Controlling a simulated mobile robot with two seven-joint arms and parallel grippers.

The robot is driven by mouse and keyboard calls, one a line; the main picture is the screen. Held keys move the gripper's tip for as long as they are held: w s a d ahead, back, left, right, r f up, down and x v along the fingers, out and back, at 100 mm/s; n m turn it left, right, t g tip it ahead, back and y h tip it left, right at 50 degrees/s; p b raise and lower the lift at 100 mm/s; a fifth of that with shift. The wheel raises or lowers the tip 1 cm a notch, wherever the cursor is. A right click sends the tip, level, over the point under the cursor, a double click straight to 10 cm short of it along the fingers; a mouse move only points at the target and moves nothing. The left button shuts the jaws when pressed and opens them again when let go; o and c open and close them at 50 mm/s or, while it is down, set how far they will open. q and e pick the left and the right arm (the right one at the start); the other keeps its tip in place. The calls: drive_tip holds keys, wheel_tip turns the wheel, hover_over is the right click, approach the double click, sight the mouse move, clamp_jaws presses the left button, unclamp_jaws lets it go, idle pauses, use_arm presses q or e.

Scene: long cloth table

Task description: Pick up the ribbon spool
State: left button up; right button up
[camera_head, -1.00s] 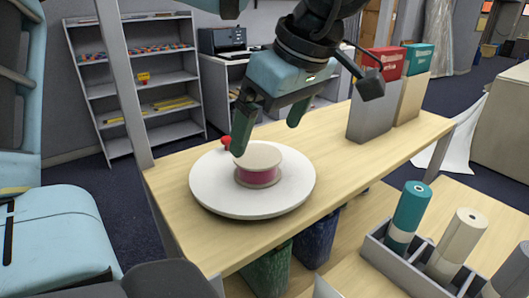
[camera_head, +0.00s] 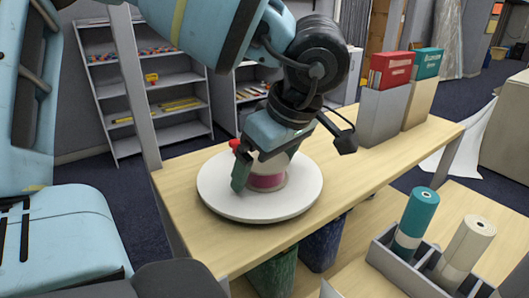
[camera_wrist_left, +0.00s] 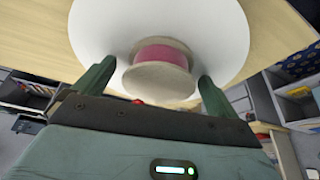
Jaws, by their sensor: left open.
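The ribbon spool (camera_head: 267,179) has pale flanges and pink ribbon, and stands upright on a round white turntable (camera_head: 225,206) on the wooden table. It also shows in the left wrist view (camera_wrist_left: 160,78). My left gripper (camera_head: 258,178) is open, its green fingers low over the turntable around the spool. In the left wrist view my gripper (camera_wrist_left: 155,82) has one finger on each side of the spool, with visible gaps. In the head view the gripper hides the spool's top and left part. My right gripper is not in view.
A small red object (camera_head: 235,144) shows at the turntable's far left edge. Grey and beige file holders (camera_head: 382,116) stand at the table's far end. A grey divided tray (camera_head: 412,268) with upright rolls is at the lower right. The wood between turntable and holders is clear.

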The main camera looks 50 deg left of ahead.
use_arm(q)
drive_tip(key=c, duration=1.1)
drive_tip(key=shift+r, duration=0.5)
wheel_tip(320, 180, up, 3)
drive_tip(key=shift+s+d+f, duration=0.1)
drive_tip(key=shift+s+f, duration=0.05)
drive_tip(key=s+d, duration=0.2)
drive_tip(key=s, duration=0.2)
drive_tip(key=s+d+r+b, duration=0.1)
drive_tip(key=s+d, duration=0.1)
drive_tip(key=s, duration=0.3)
drive_tip(key=s+d, duration=0.3)
drive_tip(key=s, duration=0.2)
drive_tip(key=shift+r, duration=0.15)
